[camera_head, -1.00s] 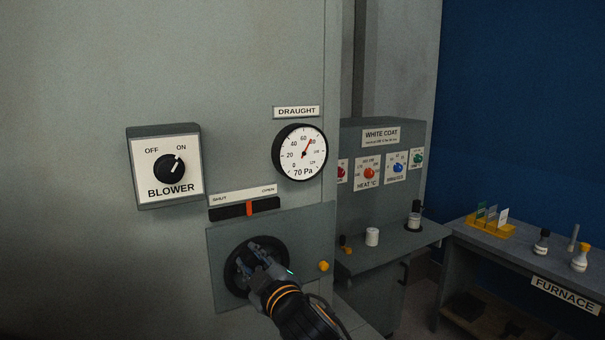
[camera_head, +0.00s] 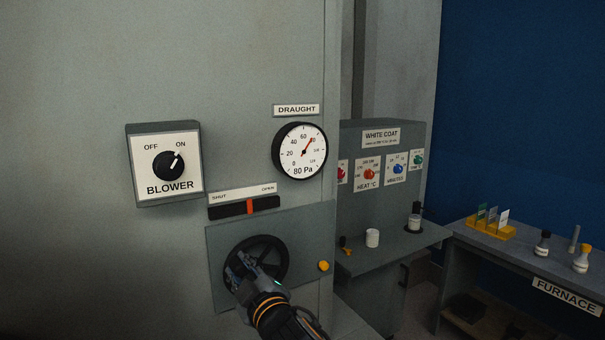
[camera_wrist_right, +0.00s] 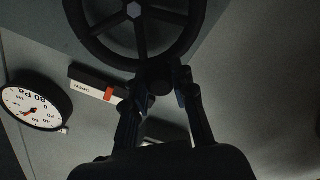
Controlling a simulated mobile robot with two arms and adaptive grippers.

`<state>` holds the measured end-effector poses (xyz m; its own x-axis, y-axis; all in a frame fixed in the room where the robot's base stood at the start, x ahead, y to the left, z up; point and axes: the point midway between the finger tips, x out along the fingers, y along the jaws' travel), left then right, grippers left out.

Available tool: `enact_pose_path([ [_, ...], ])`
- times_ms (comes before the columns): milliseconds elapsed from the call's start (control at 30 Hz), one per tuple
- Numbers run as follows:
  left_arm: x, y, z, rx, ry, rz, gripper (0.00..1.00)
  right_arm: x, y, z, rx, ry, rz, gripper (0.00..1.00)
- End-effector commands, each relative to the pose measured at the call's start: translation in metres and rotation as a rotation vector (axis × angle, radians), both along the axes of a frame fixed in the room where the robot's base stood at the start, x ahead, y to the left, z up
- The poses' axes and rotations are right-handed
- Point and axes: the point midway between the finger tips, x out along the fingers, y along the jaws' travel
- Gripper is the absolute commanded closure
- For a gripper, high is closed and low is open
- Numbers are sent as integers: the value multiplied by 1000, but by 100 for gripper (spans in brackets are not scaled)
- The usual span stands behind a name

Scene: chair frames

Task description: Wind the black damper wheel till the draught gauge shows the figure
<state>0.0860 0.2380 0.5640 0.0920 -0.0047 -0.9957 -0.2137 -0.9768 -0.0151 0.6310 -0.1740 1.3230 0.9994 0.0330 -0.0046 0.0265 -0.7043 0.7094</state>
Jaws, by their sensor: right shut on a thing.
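The black damper wheel (camera_head: 281,262) is a spoked wheel on a grey plate, low in the middle of the head view. Its hub and spokes show at the top of the right wrist view (camera_wrist_right: 134,11). My left gripper is not in view.
Above the wheel, a red marker (camera_head: 250,207) sits mid-slot between SHUT and OPEN. A yellow knob (camera_head: 323,266) is right of the wheel. The blower switch (camera_head: 168,165) points to ON. A white-coat panel (camera_head: 381,157) and a furnace bench (camera_head: 480,248) stand to the right.

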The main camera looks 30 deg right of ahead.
Motion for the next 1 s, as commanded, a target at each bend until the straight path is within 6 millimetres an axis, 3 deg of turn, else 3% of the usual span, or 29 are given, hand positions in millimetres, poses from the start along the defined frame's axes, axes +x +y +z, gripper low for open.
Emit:
enact_pose_path([
  [633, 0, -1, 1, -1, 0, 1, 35, 0, -3, 1, -2, 0, -4, 97],
  [800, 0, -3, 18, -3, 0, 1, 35, 1, -33, 25, -5, 0, -8, 97],
  [1000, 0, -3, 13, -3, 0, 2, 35, 2, -76, 21, -6, -1, -6, 97],
])
